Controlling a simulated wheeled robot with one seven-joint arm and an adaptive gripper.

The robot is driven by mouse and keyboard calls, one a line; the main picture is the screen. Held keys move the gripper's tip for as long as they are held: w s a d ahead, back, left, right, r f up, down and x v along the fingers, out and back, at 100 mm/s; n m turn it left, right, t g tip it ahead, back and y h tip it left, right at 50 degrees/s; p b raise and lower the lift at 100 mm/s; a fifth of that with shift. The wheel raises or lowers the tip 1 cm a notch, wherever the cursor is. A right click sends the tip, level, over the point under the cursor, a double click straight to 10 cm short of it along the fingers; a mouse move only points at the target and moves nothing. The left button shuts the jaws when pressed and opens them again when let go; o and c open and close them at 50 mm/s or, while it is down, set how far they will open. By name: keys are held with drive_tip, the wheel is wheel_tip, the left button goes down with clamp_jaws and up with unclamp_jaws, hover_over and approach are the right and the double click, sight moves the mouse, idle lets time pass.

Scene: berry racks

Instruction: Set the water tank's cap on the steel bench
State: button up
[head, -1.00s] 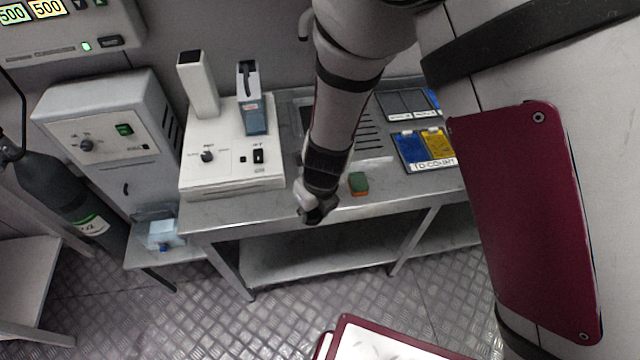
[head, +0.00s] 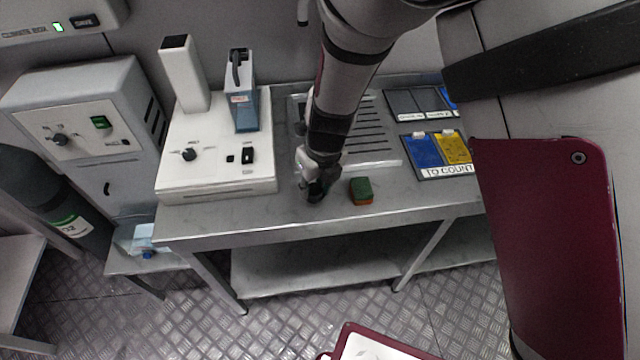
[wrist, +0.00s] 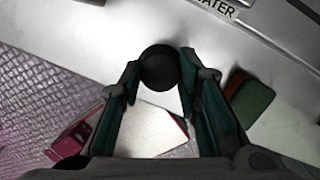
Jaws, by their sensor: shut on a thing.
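My gripper (head: 314,192) is over the steel bench (head: 270,217), near its front edge and left of the green and brown sponge. In the wrist view, a dark round cap (wrist: 158,68) sits between the fingertips of my gripper (wrist: 160,84), which is shut on it. I cannot tell whether the cap touches the bench. A blue-grey container (head: 243,108) with a dark handle, perhaps the water tank, stands on the white machine at the left. Its top is hard to make out.
The sponge (head: 361,191) lies close to the right of my gripper; it also shows in the wrist view (wrist: 250,100). The white machine (head: 215,160) fills the bench's left end. A ribbed drainer (head: 378,150) and blue and yellow trays (head: 422,152) lie behind and right.

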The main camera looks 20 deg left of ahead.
drive_tip(key=shift+w+f+b, duration=0.1)
drive_tip(key=shift+f+b, duration=0.35)
drive_tip(key=shift+f, duration=0.2)
drive_tip(key=shift+r, duration=0.1)
drive_tip(key=o, duration=0.9)
